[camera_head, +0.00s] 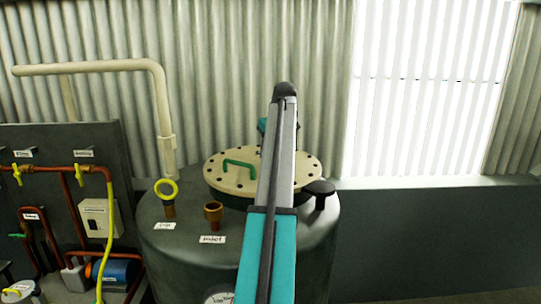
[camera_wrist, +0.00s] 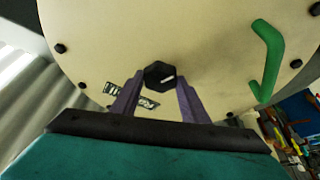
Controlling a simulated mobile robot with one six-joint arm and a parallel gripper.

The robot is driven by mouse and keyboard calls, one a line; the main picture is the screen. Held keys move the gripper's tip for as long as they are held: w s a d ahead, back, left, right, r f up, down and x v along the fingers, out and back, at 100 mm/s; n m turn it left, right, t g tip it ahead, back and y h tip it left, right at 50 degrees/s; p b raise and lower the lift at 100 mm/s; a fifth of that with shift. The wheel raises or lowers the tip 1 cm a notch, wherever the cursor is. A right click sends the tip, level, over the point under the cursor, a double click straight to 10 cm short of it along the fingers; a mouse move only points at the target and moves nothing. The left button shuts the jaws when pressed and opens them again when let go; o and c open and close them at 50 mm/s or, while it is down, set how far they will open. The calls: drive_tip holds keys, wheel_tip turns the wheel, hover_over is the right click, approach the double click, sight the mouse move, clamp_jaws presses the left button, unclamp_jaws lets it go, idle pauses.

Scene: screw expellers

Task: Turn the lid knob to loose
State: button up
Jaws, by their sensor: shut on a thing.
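The cream round lid (camera_head: 220,178) with dark bolts around its rim sits on top of the grey tank in the head view. The lid also fills the upper part of the wrist view (camera_wrist: 200,40). A small black knob (camera_wrist: 159,75) with a white mark stands on the lid. My gripper (camera_wrist: 158,82) has its two purple-grey fingers on either side of the knob, shut on it. A label beside the knob is partly covered by the fingers. In the head view my arm hides the knob and most of the gripper.
A green handle (camera_wrist: 265,60) stands on the lid to the right of the knob in the wrist view. On the tank (camera_head: 180,250) are a yellow ring valve (camera_head: 166,191), a brown inlet fitting (camera_head: 213,214) and a black knob-like part (camera_head: 320,189). A pipe panel (camera_head: 70,150) stands left.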

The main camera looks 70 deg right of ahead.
drive_tip(key=shift+s+d+n+t+y+b, duration=0.15)
drive_tip(key=shift+n+y+b, duration=0.15)
drive_tip(key=shift+n, duration=0.65)
drive_tip(key=shift+w+n+t+y+b, duration=0.15)
drive_tip(key=shift+n+y, duration=0.25)
drive_tip(key=shift+n, duration=0.55)
drive_tip(key=shift+s, duration=0.1)
drive_tip(key=o, duration=1.1)
drive_tip(key=shift+r, duration=0.1)
drive_tip(key=shift+s+r+b, duration=0.2)
drive_tip(key=shift+r+b, duration=0.2)
drive_tip(key=shift+r, duration=0.1)
drive_tip(key=shift+p+v, duration=1)
drive_tip(key=shift+v, duration=5.3)
